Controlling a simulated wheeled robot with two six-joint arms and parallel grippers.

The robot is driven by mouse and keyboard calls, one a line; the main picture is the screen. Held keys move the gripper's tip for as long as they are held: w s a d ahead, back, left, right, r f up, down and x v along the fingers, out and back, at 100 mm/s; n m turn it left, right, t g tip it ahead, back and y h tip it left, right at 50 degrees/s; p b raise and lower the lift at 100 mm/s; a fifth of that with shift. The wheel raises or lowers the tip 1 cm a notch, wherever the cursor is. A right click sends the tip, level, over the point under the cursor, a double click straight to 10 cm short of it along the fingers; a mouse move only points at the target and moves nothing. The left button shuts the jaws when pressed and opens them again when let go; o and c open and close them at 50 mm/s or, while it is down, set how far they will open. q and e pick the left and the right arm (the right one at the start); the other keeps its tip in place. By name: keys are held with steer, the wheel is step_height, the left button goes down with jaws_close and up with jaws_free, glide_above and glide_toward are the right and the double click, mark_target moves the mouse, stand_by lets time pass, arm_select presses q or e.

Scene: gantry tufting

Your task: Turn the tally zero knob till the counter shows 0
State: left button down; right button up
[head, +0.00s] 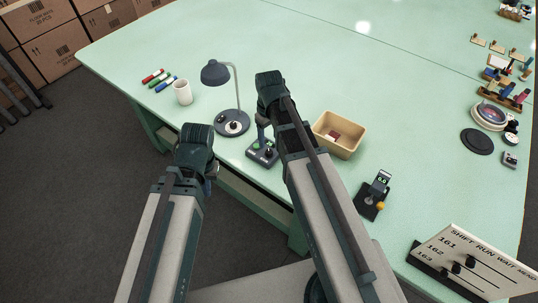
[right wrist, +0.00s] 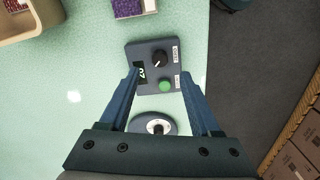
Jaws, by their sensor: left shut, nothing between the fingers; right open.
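The tally counter (right wrist: 148,78) is a dark grey box in the right wrist view, with a small display (right wrist: 141,72) partly beside a finger. The display seems to show a 3, turned sideways. A black knob (right wrist: 160,59) with a white mark sits above a green button (right wrist: 166,86); their labels are too small to read surely. In the head view the counter (head: 263,152) is partly hidden by my right arm. My right gripper (right wrist: 158,70) is open over the counter, its fingers apart from the knob. My left gripper (head: 208,186) is shut and empty, left of the counter.
A desk lamp (head: 232,122) stands just behind the counter, with a white cup (head: 183,93) and markers to its left. A tan bin (head: 339,135) is to the right. A device with an orange knob (head: 379,205) and a sign board (head: 470,262) stand at the front right.

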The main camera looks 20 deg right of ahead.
mark_target(269, 151)
step_height(269, 151, down, 7)
steer(key=b, duration=0.5)
steer(key=shift+b, duration=0.4)
steer(key=shift+r, duration=0.1)
jaws_close()
